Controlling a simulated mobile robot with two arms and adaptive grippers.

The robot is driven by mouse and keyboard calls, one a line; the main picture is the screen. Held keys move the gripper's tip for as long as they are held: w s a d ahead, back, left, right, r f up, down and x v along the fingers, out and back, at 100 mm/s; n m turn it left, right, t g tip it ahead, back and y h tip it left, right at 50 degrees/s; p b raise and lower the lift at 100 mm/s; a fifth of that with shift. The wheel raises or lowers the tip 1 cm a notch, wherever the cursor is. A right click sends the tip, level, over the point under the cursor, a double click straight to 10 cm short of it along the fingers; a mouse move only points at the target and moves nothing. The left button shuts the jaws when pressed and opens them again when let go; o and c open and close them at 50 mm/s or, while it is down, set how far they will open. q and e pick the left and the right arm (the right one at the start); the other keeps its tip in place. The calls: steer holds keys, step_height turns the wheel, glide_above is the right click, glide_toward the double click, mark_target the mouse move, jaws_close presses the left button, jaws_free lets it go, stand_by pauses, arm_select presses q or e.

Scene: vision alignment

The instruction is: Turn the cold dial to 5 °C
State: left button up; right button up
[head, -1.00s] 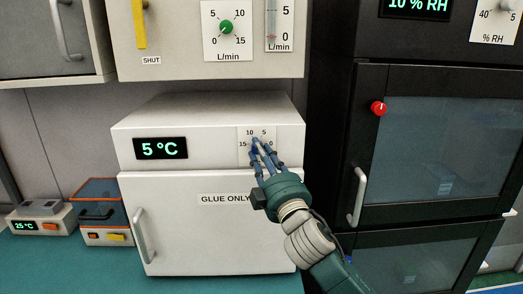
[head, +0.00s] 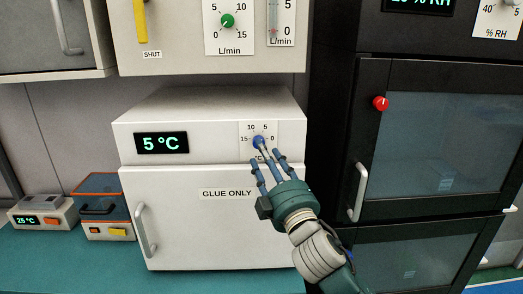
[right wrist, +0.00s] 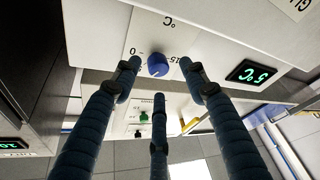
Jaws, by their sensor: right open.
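The cold dial (head: 258,141) is a small blue knob on a white scale plate marked 0, 5, 10 and 15 on the upper front of a white cabinet (head: 165,215) labelled "GLUE ONLY". The cabinet's display (head: 161,143) reads 5 °C. My right gripper (head: 267,158) is open, its three fingers spread just below and in front of the dial. In the right wrist view the blue dial (right wrist: 158,65) shows between the spread fingertips of my right gripper (right wrist: 158,80), with nothing held. The dial's pointer is too small to read. My left gripper is out of view.
A panel with a green L/min knob (head: 227,21) and a yellow handle (head: 139,24) hangs above. A black cabinet with a red knob (head: 381,103) stands at right. Small devices (head: 43,213) sit on the teal bench at left.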

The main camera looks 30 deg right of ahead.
steer(key=v, duration=0.4)
steer(key=shift+a, duration=0.1)
stand_by(0.3)
